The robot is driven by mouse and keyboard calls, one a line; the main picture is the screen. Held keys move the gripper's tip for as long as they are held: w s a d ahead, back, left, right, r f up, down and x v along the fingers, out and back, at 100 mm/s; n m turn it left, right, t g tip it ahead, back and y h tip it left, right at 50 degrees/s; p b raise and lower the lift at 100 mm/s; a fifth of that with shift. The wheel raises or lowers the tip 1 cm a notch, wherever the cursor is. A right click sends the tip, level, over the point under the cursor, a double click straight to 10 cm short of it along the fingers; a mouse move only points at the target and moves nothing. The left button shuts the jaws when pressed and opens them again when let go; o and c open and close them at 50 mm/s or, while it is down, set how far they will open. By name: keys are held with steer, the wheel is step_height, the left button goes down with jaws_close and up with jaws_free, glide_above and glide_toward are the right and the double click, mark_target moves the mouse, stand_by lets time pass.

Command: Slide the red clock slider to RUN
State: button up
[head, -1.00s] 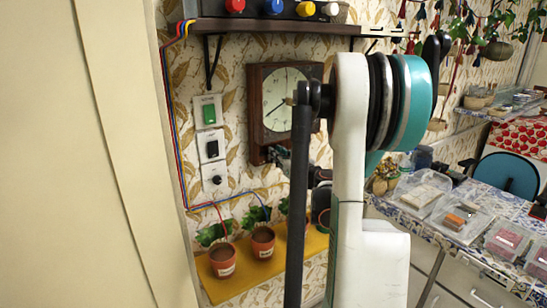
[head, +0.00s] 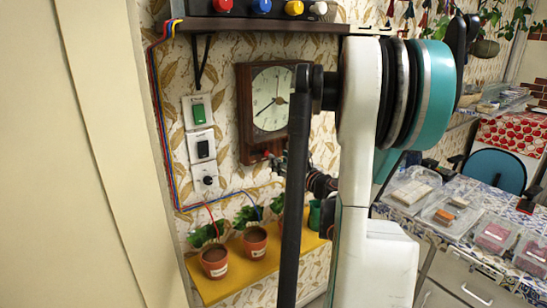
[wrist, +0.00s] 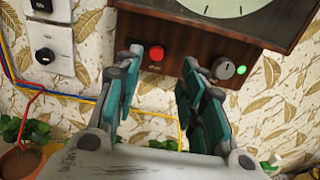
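The wall clock (head: 247,112) has a dark wooden case and a pale round dial. In the wrist view, the lower case (wrist: 190,35) carries a red slider (wrist: 156,53) on a dark plate, with a round knob (wrist: 223,68) and a lit green lamp (wrist: 242,70) to its right. Any RUN lettering is too small to read. My gripper (wrist: 162,60) is open, with its teal-padded fingers apart below the clock. The red slider appears between the fingertips, nearer the left one; whether they touch it I cannot tell. In the head view, my arm hides much of the gripper.
Left of the clock are wall switches, one green (head: 198,114) and one black (head: 202,149), and a small knob plate (head: 206,180). Below is a yellow shelf (head: 215,289) with potted plants (head: 214,261). A dark shelf (head: 262,25) hangs above. A tiled counter (head: 455,240) stands right.

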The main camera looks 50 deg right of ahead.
steer(key=shift+v, duration=2.35)
